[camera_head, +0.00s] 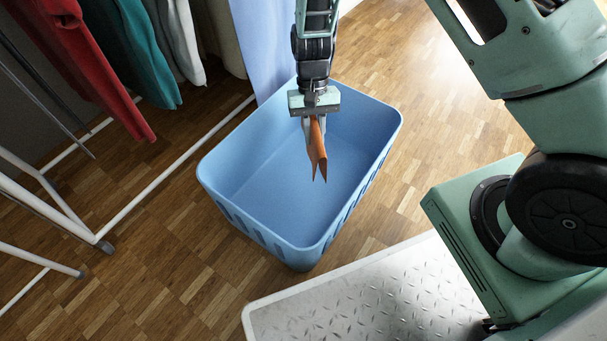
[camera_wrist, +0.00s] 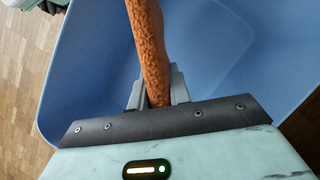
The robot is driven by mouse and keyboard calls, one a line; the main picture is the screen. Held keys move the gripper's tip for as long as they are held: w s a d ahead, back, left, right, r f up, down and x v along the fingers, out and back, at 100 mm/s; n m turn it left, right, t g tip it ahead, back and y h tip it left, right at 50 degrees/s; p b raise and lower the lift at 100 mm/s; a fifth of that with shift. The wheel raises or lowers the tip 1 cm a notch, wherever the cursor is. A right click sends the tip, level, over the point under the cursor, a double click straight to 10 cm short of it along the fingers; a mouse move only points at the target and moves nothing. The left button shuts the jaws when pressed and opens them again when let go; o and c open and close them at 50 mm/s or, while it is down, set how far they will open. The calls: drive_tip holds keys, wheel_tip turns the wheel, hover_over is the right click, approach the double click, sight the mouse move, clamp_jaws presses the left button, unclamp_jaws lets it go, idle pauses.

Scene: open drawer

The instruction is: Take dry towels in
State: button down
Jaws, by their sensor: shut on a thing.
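My gripper (camera_head: 313,118) points down over the blue basket (camera_head: 212,172) and is shut on an orange-brown towel (camera_head: 317,158). The towel hangs folded and narrow from the fingers, above the basket floor. In the wrist view the towel (camera_wrist: 148,45) sits between the two grey fingers (camera_wrist: 156,90), and the basket wall (camera_wrist: 75,75) shows around it. The part of the basket floor that I can see is empty.
A white rack (camera_head: 170,168) stands at the left with red (camera_head: 85,60), teal (camera_head: 130,50) and pale (camera_head: 180,40) cloths hanging on it. A light blue cloth (camera_head: 250,45) hangs behind the basket. Wooden floor (camera_head: 185,250) lies open in front of the basket.

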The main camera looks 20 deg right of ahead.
drive_tip(key=c, duration=1.2)
unclamp_jaws()
drive_tip(key=shift+r, duration=0.1)
drive_tip(key=shift+c, duration=0.2)
drive_tip(key=p+v, duration=0.8)
drive_tip(key=v, duration=0.9)
drive_tip(key=shift+w, duration=0.2)
drive_tip(key=shift+r, duration=0.1)
